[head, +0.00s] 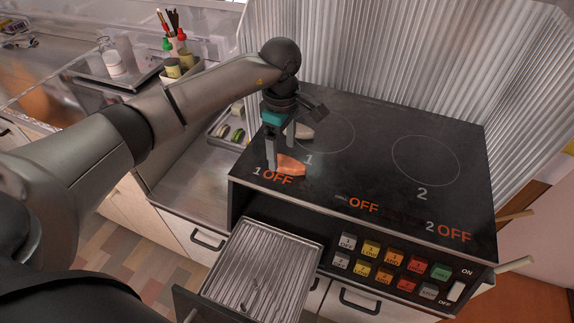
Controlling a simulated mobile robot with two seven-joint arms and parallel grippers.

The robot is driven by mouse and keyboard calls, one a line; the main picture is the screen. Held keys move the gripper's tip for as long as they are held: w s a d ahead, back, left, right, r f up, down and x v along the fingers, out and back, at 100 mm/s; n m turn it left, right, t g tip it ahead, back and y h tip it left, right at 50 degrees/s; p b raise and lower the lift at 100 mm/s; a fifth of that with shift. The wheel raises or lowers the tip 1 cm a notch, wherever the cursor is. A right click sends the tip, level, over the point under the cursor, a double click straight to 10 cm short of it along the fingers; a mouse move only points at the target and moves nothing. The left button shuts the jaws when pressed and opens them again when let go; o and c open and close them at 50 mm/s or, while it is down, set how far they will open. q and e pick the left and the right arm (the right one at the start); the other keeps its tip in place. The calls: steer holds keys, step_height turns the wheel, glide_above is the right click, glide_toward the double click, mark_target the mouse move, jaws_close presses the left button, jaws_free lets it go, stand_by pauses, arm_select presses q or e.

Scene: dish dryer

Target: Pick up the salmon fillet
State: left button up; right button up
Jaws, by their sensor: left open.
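The orange salmon fillet (290,166) lies on the black cooktop (365,130), near its left front edge and beside the "1 OFF" marking. My left gripper (281,152) points down over the cooktop at the fillet's left end. Its fingers are apart, one in front of the fillet and one behind it. I cannot tell whether the fingers touch the fillet. My right gripper is not in the view.
A pale rounded item (302,131) lies just behind the gripper on the cooktop. A tray (225,130) with green-and-white items stands to the left. An open drawer (262,265) juts out below the cooktop. The cooktop's right side is clear.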

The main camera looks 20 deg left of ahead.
mark_target(282, 160)
arm_select(q)
step_height(282, 160, down, 3)
jaws_close()
stand_by(0.8)
steer(key=shift+r, duration=0.1)
